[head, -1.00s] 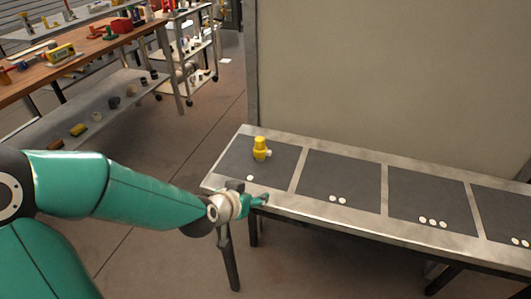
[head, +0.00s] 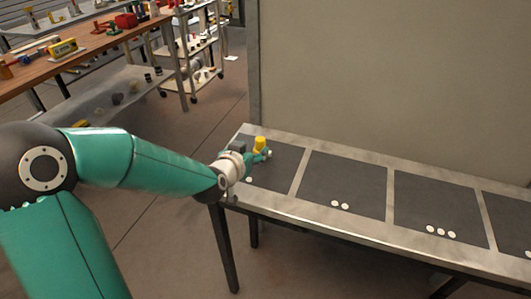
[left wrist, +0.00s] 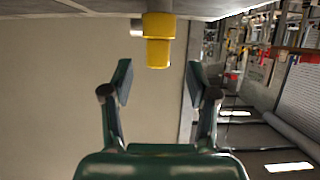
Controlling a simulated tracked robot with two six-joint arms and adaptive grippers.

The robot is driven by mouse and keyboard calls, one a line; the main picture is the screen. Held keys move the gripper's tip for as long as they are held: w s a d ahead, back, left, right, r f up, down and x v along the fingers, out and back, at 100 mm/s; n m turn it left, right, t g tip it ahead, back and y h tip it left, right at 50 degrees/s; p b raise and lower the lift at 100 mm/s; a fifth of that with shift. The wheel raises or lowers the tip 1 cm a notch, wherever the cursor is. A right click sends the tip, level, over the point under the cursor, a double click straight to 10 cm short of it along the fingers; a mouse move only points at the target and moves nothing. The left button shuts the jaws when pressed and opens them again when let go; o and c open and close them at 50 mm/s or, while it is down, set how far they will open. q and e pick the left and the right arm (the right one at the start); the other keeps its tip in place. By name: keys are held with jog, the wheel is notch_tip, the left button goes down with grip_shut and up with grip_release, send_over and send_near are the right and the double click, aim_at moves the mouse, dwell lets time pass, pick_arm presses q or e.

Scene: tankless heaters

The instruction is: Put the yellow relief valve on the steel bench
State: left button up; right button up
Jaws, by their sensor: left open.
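The yellow relief valve (head: 260,143) stands upright on the leftmost dark mat of the steel bench (head: 345,222) in the head view. My left gripper (head: 263,157) is at the valve's near side and hides its lower part. In the left wrist view the picture is upside down, and the valve (left wrist: 159,38) hangs from the top, just beyond the fingertips and between their lines. The left gripper (left wrist: 160,83) is open with nothing between its fingers. My right gripper is not in view.
The bench has several dark mats marked with white dots; the mats (head: 342,185) to the right are empty. A beige wall panel (head: 390,75) rises behind the bench. A wooden workbench (head: 95,58) with tools and a wheeled shelf cart (head: 200,55) stand at the back left.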

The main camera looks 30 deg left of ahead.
aim_at(259, 146)
pick_arm(q)
jog(key=shift+p+x, duration=0.3)
jog(key=shift+x, duration=3.1)
jog(key=shift+d, duration=0.2)
jog(key=shift+c, duration=0.2)
grip_shut()
